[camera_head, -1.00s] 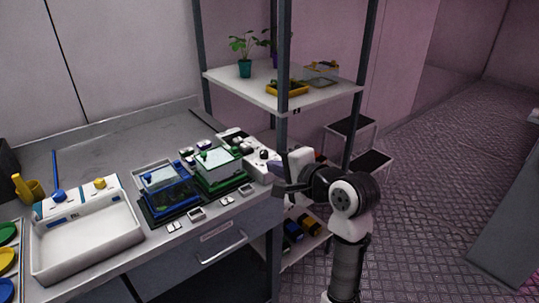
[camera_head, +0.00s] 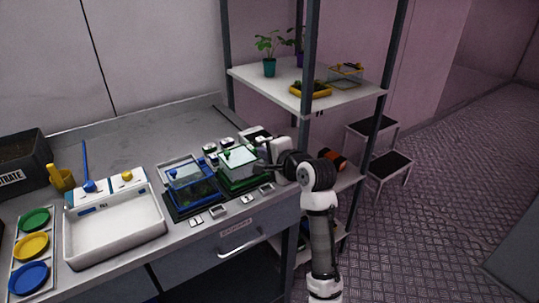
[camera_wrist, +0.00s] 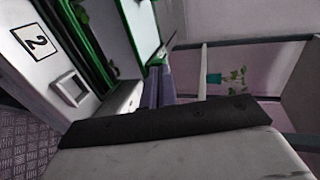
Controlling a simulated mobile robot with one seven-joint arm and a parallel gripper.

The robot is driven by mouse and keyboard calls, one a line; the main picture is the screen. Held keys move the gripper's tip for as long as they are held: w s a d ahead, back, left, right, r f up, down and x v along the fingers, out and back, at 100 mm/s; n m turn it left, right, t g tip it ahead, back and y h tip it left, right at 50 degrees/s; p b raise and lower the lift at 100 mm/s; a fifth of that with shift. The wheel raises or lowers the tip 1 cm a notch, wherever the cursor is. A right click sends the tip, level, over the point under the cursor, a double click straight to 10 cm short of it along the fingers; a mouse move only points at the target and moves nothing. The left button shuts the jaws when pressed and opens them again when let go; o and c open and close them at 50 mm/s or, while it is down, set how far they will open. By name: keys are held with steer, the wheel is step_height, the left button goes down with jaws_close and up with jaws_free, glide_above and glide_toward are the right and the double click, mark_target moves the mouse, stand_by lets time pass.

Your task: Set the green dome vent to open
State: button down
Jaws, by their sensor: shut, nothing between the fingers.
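The green-framed dome (camera_head: 238,179) with a clear cover stands at the right end of the bench, beside the blue one. My gripper (camera_head: 260,154) is shut and empty, at the dome's right side near its upper edge. In the wrist view the green frame (camera_wrist: 88,45) runs down the upper left, and my fingers (camera_wrist: 158,86) are close beside it. I cannot tell whether they touch it. The vent's setting cannot be made out in either view.
The blue dome (camera_head: 193,186) is directly left of the green one. A white tray (camera_head: 118,243) stands further left. A rack post (camera_head: 309,60) rises just behind my arm, with a shelf (camera_head: 345,98) above. Small square plates lie along the bench front.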

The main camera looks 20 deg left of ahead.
steer(key=w+a+p, duration=0.1)
steer(key=w+a, duration=0.1)
steer(key=a, duration=0.1)
steer(key=shift+r+p, duration=0.15)
steer(key=shift+p, duration=0.25)
steer(key=shift+w+a, duration=0.2)
steer(key=shift+w, duration=0.1)
steer(key=shift+d, duration=0.15)
